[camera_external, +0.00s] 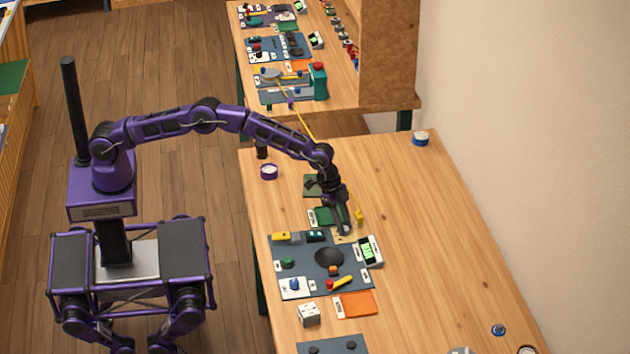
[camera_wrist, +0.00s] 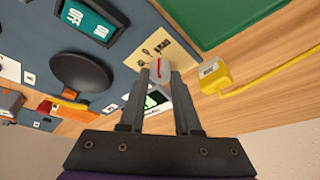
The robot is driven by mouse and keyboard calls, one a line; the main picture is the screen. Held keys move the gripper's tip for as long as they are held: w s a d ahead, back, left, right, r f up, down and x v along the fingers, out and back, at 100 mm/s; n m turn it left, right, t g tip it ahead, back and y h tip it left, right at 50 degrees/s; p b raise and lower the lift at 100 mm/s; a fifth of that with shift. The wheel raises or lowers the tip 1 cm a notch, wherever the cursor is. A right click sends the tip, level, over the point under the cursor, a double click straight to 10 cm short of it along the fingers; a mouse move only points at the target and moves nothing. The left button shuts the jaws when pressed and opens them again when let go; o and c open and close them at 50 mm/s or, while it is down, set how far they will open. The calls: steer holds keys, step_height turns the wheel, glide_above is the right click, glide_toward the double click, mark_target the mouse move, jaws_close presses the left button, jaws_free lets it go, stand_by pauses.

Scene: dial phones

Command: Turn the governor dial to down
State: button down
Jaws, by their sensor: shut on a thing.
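A pale grey dial (camera_wrist: 158,69) with a red line on it sits on a cream plate (camera_wrist: 163,43) with small dark markings. The markings are too small to read, so I cannot tell its setting. My gripper (camera_wrist: 161,76) is shut on the dial, one finger on each side. In the external view my gripper (camera_external: 345,229) points down at the cream plate (camera_external: 349,238), at the far right corner of the blue-grey panel; the dial is hidden there.
The blue-grey panel (camera_external: 300,262) carries a black round dish (camera_external: 329,258) and several small controls. A device with a green screen (camera_external: 369,251) stands close to the plate. A yellow block (camera_wrist: 214,76) with a yellow cord lies beside my right finger.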

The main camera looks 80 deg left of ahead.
steer(key=shift+m+g, duration=0.3)
steer(key=shift+m, duration=0.3)
steer(key=shift+a, duration=0.1)
steer(key=c, duration=0.6)
jaws_free()
steer(key=shift+r, duration=0.1)
steer(key=p+v, duration=0.1)
steer(key=v, duration=1.6)
steer(key=shift+a, duration=0.2)
